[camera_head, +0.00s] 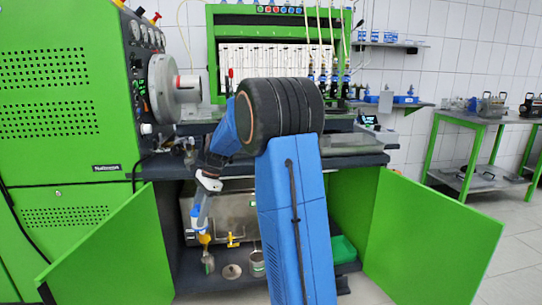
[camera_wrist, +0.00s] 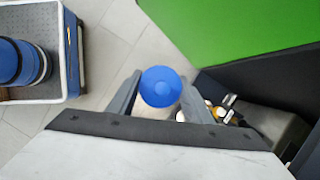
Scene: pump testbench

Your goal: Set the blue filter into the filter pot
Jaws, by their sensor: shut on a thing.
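My gripper (camera_head: 203,198) hangs in front of the open cabinet under the bench. It is shut on the blue filter (camera_wrist: 161,86), whose round blue top shows between the two fingers (camera_wrist: 160,97) in the wrist view. In the head view the filter (camera_head: 198,217) is a small pale-blue piece below the fingers, clear of the cabinet floor. A grey, open-topped cylinder (camera_head: 257,264) that looks like the filter pot stands on the cabinet floor, right of and below my gripper. My arm covers the area just right of it.
A yellow-topped filter unit (camera_head: 206,240) hangs just below the held filter. A flat round part (camera_head: 232,271) lies beside the cylinder. A yellow valve (camera_head: 235,240) is on the metal tank (camera_head: 222,212) behind. Green doors (camera_head: 115,250) stand open both sides. A green bin (camera_head: 344,249) sits right.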

